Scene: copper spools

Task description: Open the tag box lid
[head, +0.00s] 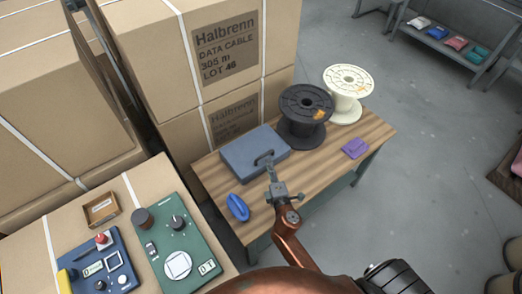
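The tag box looks to be the flat blue-grey box (240,154) on the wooden table, with its lid down. A dark handle (263,156) stands at the box's front right edge. My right gripper (270,169) reaches up from below, with its fingertips at or very near this handle. The fingers are small and overlap the handle, so I cannot tell whether they are closed on it. My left gripper is not in view.
A black spool (303,113) and a cream spool (350,80) stand behind and right of the box. A blue oval object (238,207) and a purple piece (355,148) lie on the table (325,160). Tall cartons (180,60) rise behind. Control panels (180,250) lie front left.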

